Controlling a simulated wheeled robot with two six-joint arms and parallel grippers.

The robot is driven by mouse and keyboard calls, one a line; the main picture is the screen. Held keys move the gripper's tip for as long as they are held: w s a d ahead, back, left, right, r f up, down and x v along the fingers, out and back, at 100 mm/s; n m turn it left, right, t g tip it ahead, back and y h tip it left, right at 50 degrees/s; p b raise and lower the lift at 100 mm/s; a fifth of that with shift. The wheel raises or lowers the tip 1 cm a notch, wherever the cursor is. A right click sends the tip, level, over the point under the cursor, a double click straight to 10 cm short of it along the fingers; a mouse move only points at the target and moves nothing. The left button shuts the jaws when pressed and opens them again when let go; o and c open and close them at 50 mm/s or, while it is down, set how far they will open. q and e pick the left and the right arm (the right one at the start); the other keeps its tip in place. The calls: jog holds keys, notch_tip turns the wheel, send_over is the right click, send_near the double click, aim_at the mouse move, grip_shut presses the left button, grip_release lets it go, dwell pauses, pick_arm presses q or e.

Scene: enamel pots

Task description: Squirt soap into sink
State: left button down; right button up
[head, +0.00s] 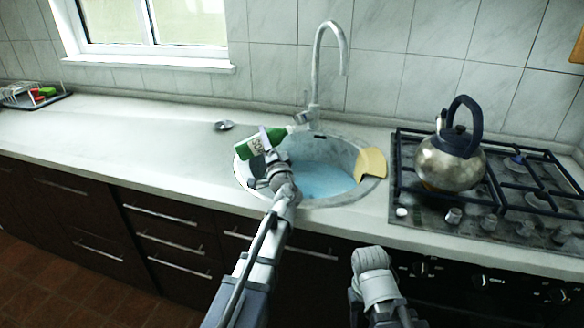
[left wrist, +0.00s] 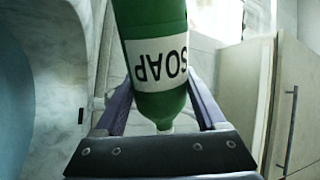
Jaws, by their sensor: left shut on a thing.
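A green soap bottle (head: 275,136) with a white label is tilted well over above the left part of the sink (head: 333,203). My left gripper (head: 262,163) is shut on it. In the left wrist view the bottle (left wrist: 160,95) sits between the fingers, its SOAP label upside down and its narrow white tip near the palm. The round sink holds pale blue water (head: 318,180). No stream of soap is visible. Part of my right arm shows low in the head view, but I see no fingers of its gripper.
A tall faucet (head: 316,90) stands behind the sink. A yellowish board (head: 370,164) sits on the sink's right rim. A kettle (head: 450,162) stands on the gas stove (head: 420,210) at right. A small metal item (head: 224,125) lies on the counter; the counter (head: 120,130) at left is mostly clear.

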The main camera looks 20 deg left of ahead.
aim_at(277, 135)
pick_arm(q)
jog(key=shift+s+a+m, duration=0.1)
jog(key=shift+a+m, duration=0.05)
jog(key=shift+m, duration=0.25)
dwell(0.8)
jog(key=shift+s+a+r+m+t+h+p, duration=0.1)
jog(key=shift+a+r+m+t+h+p, duration=0.2)
jog(key=shift+m, duration=0.3)
jog(key=shift+s+a+r+m+t+h+p, duration=0.1)
jog(key=shift+r+m+h+p, duration=0.1)
jog(key=shift+r+m, duration=0.3)
dwell(1.9)
jog(key=shift+f+m, duration=0.15)
jog(key=shift+m, duration=0.55)
dwell(2.0)
